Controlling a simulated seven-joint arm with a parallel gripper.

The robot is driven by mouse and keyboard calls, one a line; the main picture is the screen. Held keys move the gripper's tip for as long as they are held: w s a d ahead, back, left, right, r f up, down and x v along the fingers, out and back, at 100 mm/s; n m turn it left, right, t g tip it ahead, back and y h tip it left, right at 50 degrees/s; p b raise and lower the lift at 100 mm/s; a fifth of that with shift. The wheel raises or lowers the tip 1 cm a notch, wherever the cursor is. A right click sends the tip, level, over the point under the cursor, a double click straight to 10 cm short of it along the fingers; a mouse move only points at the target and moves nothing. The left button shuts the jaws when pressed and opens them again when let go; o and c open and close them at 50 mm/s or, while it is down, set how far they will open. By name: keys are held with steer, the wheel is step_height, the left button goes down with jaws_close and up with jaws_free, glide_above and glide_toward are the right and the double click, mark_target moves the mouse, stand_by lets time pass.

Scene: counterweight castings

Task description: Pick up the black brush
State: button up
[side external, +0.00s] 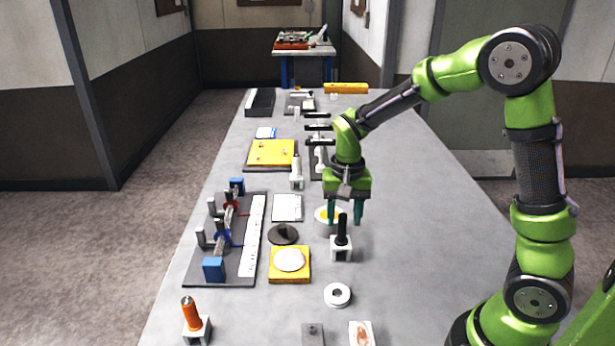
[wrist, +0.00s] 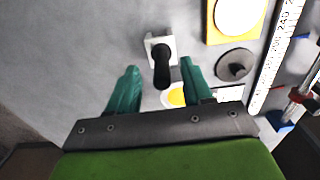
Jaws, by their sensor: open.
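The black brush (side external: 342,231) stands upright in a small white holder block (side external: 341,254) on the grey table; only its dark handle shows, and its lower end is hidden in the block. In the wrist view the brush (wrist: 162,72) appears between the two green fingertips, with the white block just beyond it. My gripper (side external: 345,212) is open and empty, pointing down, its fingers seen on either side of the handle's top in the side view. I cannot tell whether the fingertips lie around the handle or a little behind it. No contact shows.
A white cup with yellow contents (side external: 322,219) stands close behind the holder. A dark round disc (side external: 283,235), a yellow plate with a white disc (side external: 290,261) and a white ring (side external: 337,295) lie nearby. An orange-handled tool (side external: 190,313) stands front left. The table's right side is clear.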

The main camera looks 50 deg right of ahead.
mark_target(341, 240)
steer(key=shift+w+d+f, duration=0.15)
steer(key=shift+f, duration=1.2)
steer(key=shift+w+d+f, duration=0.1)
steer(key=shift+w+f, duration=0.05)
steer(key=shift+f, duration=1.2)
steer(key=shift+c, duration=0.5)
jaws_close()
